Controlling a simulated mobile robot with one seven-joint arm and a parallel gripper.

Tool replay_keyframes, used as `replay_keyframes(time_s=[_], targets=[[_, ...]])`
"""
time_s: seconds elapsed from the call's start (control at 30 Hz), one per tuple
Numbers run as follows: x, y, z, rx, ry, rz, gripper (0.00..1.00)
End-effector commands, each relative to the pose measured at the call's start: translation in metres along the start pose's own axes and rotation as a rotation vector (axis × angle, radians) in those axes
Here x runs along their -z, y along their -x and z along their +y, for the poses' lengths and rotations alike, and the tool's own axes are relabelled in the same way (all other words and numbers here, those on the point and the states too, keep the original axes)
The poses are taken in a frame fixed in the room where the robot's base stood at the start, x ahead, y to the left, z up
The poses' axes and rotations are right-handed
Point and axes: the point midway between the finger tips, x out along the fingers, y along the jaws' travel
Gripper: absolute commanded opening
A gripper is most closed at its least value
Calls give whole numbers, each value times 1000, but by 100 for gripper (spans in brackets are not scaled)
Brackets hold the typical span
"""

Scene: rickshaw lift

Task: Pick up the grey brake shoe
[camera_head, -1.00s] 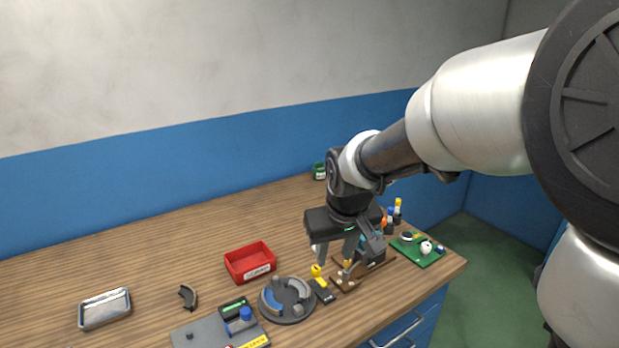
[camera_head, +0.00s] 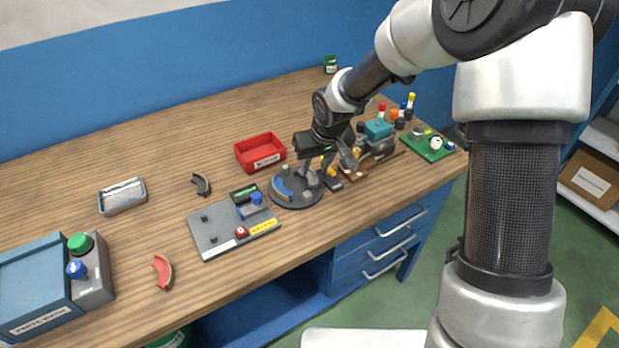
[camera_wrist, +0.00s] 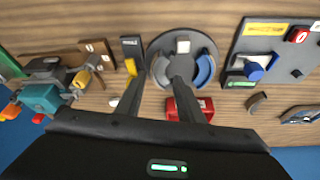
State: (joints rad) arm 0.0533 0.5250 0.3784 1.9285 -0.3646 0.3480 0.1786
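The grey brake shoe (camera_wrist: 159,70) is a light grey arc on the round dark backing plate (camera_head: 296,202). In the wrist view it lies between my fingers; in the head view it is partly hidden behind a finger. A blue brake shoe (camera_wrist: 205,70) sits on the other side of the same plate and also shows in the head view (camera_head: 281,189). My gripper (camera_head: 328,172) is open and points down above the plate. Its fingers show on both sides of the grey shoe in the wrist view (camera_wrist: 158,66). I cannot tell whether they touch it.
A red bin (camera_head: 261,153) stands behind the plate. A yellow-topped tool (camera_head: 330,172) and a wooden block with parts lie close on the right. A grey fixture board (camera_head: 222,232) is on the left. A dark shoe (camera_head: 201,184) and a red shoe (camera_head: 163,271) lie loose farther left.

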Motion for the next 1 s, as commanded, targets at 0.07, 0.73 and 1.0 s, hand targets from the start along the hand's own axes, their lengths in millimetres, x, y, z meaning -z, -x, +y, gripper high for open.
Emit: replay_keyframes(time_s=[0.07,0.73,1.0], targets=[[0,-5,0,0,0,0,34],[-4,-53,3,-1,-1,0,29],[-3,-53,3,-1,-1,1,0]])
